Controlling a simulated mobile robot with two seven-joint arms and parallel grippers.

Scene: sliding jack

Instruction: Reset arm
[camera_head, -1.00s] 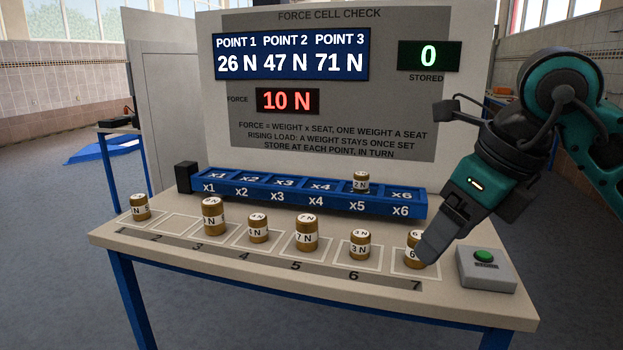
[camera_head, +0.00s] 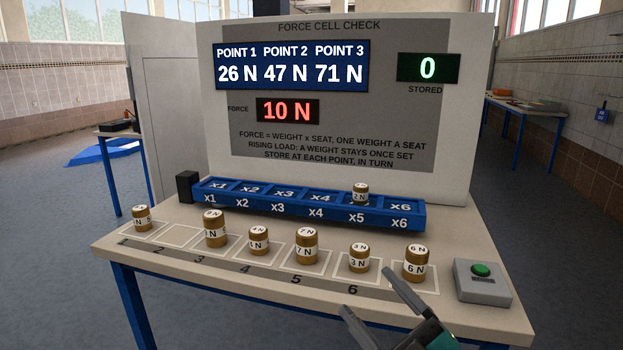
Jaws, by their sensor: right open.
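My right gripper (camera_head: 375,304) is at the lower right of the head view, in front of the table's near edge. Its two fingers are apart with nothing between them. My left gripper is not in view. The 6 N weight (camera_head: 416,264) stands upright on the mat at the right end of the row, a little beyond the fingers and apart from them. The 2 N weight (camera_head: 360,194) sits in seat x5 of the blue rail (camera_head: 270,206). The force display (camera_head: 288,111) reads 10 N, and the stored display (camera_head: 428,68) reads 0.
Other brass weights stand in the row: the 7 N (camera_head: 307,247), a 3 N (camera_head: 359,258) and several more to the left. Square 2 (camera_head: 177,236) is empty. A grey box with a green button (camera_head: 481,270) sits at the table's right end. A panel stands behind the rail.

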